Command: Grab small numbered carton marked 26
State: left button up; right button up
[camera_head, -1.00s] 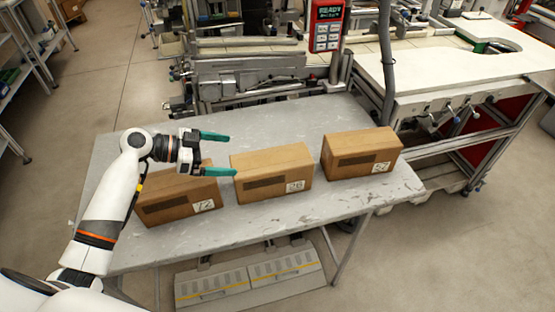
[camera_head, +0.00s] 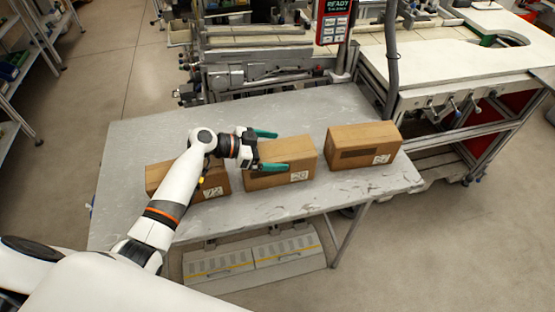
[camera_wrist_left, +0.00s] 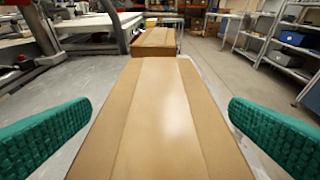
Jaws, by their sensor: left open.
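The carton marked 26 (camera_head: 290,172) is a brown box in the middle of the row on the grey table. My left gripper (camera_head: 266,150) is open, its two green fingers pointing right over the left part of this carton. In the left wrist view the carton's taped top (camera_wrist_left: 158,115) lies between the green fingers (camera_wrist_left: 158,130), with a gap on each side. My right gripper is not in view.
The carton marked 12 (camera_head: 215,182) stands to the left, partly behind my left arm. Another brown carton (camera_head: 362,145) stands to the right, its label hard to read. The grey table (camera_head: 160,128) has bare room at the back. A machine bench (camera_head: 440,65) stands behind.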

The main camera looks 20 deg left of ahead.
pick_arm(q)
jog(key=c, duration=1.5)
jog(key=shift+c, duration=1.2)
jog(key=shift+r, duration=0.15)
